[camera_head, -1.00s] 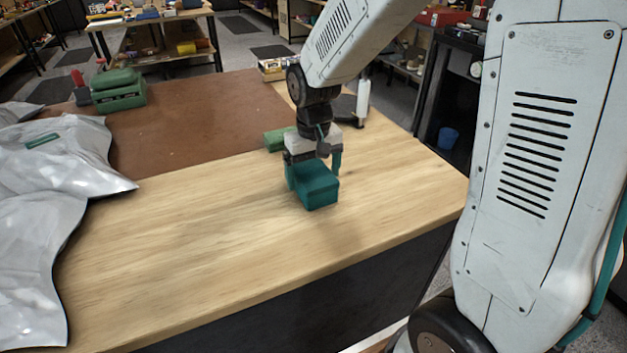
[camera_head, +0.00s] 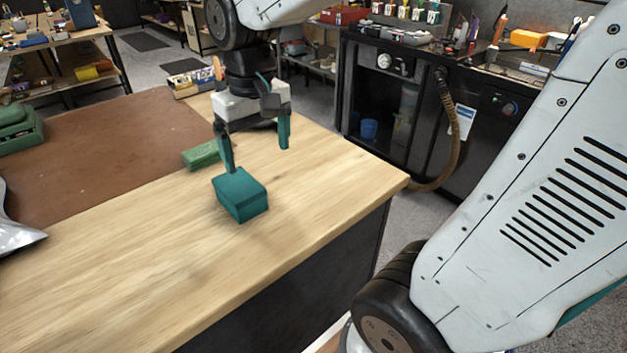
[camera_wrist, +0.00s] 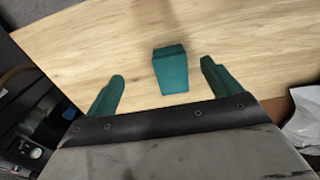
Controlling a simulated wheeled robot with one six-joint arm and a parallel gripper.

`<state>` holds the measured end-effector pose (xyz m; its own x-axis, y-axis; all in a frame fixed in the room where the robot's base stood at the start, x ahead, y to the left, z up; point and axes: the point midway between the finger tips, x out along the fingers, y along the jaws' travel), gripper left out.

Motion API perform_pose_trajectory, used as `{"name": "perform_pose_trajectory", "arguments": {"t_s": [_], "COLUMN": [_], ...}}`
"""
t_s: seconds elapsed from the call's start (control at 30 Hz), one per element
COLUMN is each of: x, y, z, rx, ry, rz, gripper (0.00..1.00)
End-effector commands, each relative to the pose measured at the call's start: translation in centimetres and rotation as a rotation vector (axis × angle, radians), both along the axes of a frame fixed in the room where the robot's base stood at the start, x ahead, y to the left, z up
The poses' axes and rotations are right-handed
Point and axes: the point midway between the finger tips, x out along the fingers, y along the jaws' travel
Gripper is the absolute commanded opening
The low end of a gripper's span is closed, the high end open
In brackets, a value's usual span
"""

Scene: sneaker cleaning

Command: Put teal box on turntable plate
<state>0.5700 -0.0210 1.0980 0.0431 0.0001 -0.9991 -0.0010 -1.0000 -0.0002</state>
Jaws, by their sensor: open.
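The teal box (camera_head: 240,196) sits upright on the bare wood of the workbench, in the middle of the head view. My gripper (camera_head: 256,158) is open and empty above and just behind it, its teal fingers spread apart. In the wrist view the box (camera_wrist: 170,70) lies beyond the gap between the open fingertips (camera_wrist: 162,72), not held by them. The turntable plate cannot be made out in the current frames.
A green block (camera_head: 202,156) lies behind the box at the edge of the brown mat (camera_head: 95,150). A green case (camera_head: 18,130) stands at the far left. Bare bench top (camera_head: 130,265) is free in front. A dark cabinet (camera_head: 385,100) stands beyond the bench.

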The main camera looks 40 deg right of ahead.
Motion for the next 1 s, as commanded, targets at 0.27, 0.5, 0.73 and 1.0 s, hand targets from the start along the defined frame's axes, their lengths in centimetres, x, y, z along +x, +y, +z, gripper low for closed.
{"name": "perform_pose_trajectory", "arguments": {"t_s": [0.27,0.5,0.73,1.0], "x": [-11.0,-14.8,-14.8,-9.3], "y": [-0.8,-1.0,-1.0,-0.5], "z": [1.0,0.2,-0.6,-2.8], "rx": [-0.002,-0.003,-0.003,-0.004], "ry": [-0.056,-0.072,-0.032,0.117], "rz": [-0.001,-0.001,0.004,0.019], "gripper": [0.90,0.94,0.94,0.94]}}
